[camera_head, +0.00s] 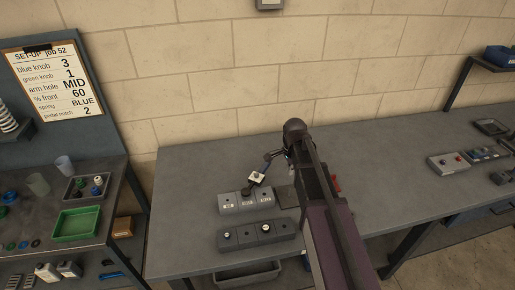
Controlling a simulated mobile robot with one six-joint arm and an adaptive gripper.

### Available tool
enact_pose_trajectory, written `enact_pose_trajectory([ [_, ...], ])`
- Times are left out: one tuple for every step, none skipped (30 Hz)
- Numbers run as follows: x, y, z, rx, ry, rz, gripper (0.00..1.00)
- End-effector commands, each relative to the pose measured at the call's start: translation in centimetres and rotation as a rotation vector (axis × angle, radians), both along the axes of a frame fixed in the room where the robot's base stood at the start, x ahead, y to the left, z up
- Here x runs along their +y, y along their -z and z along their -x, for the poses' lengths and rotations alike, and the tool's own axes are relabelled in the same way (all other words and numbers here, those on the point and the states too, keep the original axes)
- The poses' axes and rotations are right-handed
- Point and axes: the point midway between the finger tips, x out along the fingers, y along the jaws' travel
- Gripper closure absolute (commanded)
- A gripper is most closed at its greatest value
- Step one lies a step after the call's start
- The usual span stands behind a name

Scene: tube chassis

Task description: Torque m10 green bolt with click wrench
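My arm reaches over the grey bench from the lower right and hides part of its middle. My gripper (273,158) is small and dark at the far end of the arm. A dark, slender tool-like shape with a pale square piece (257,177) extends down and left from it, above a grey labelled block (231,207). I cannot tell whether this is the click wrench or whether the fingers are closed on it. A second grey block (246,242) with small round fittings lies in front. I cannot make out a green bolt on either block.
A flat dark plate (287,196) lies beside the labelled block. Something red (336,183) shows behind my arm. A grey knob block (448,168) stands at the right. A green tray (78,223) is on the left shelf. The bench's back left (200,165) is clear.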

Motion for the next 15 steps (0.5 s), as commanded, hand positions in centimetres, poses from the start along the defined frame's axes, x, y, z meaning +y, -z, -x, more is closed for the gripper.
enact_pose_trajectory([
  [1.0, -0.1, -1.4, 0.000, 0.057, 0.000, 1.00],
  [1.5, -0.1, -1.9, 0.000, 0.097, 0.000, 1.00],
  [2.2, -0.2, -2.6, 0.000, 0.150, 0.000, 1.00],
  [2.7, -0.2, -3.1, 0.000, 0.190, 0.000, 1.00],
  [3.2, -0.3, -3.6, 0.000, 0.229, 0.000, 1.00],
  [4.0, -0.3, -4.2, 0.000, 0.282, 0.000, 1.00],
  [4.5, -0.3, -4.7, 0.000, 0.323, 0.000, 1.00],
  [5.0, -0.4, -5.2, 0.000, 0.362, 0.000, 1.00],
  [5.7, -0.4, -5.8, 0.000, 0.415, 0.000, 1.00],
  [6.3, -0.4, -6.3, 0.000, 0.455, 0.000, 1.00],
  [6.9, -0.5, -6.7, 0.000, 0.494, 0.000, 1.00],
  [7.6, -0.5, -7.3, 0.000, 0.545, 0.000, 1.00],
  [8.1, -0.5, -7.7, 0.000, 0.581, 0.000, 1.00],
  [8.5, -0.6, -8.1, 0.000, 0.617, 0.000, 1.00],
  [9.2, -0.6, -8.6, 0.000, 0.660, 0.000, 1.00],
])
